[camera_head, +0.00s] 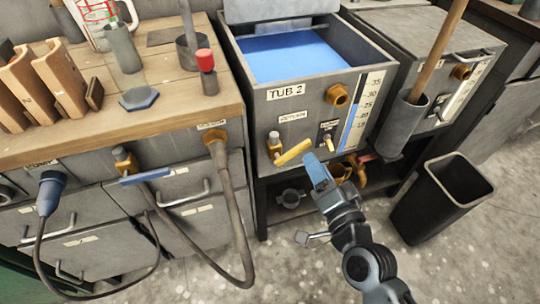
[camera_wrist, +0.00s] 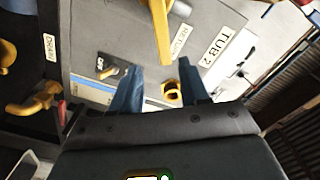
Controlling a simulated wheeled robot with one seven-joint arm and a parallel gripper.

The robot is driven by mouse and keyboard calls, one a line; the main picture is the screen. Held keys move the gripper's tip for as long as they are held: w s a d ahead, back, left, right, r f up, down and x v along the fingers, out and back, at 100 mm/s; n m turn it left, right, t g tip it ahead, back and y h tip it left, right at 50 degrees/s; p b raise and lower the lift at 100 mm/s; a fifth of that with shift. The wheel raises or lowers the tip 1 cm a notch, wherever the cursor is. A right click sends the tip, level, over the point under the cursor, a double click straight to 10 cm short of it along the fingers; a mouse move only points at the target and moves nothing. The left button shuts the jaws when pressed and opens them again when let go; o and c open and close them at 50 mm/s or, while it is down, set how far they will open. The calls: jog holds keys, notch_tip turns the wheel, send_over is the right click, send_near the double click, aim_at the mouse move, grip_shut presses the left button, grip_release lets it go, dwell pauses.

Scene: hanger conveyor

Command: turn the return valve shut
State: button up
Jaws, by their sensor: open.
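The valve taken as the return valve has a yellow lever (camera_head: 293,152) and a brass body (camera_head: 274,141), on the lower left front of the tub marked TUB 2 (camera_head: 360,76). The lever points right and slightly up in the head view. My gripper (camera_head: 317,163), with blue fingers, is just right of the lever's free end, apparently apart from it. In the wrist view my gripper (camera_wrist: 158,85) is open and empty; the lever (camera_wrist: 160,30) lies above the gap between the fingers.
A brass fitting (camera_head: 337,95) and small switch (camera_head: 326,139) sit on the tub front. A brass drain valve (camera_head: 357,170) is below. Another valve with a blue lever (camera_head: 145,176) is on the bench left. A black bin (camera_head: 442,198) stands right.

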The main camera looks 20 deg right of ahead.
aim_at(302, 149)
jog(key=shift+w+a, duration=0.5)
jog(key=shift+w, duration=0.3)
jog(key=w+p, duration=0.1)
jog(key=w, duration=0.6)
jog(key=shift+w, duration=0.15)
grip_shut()
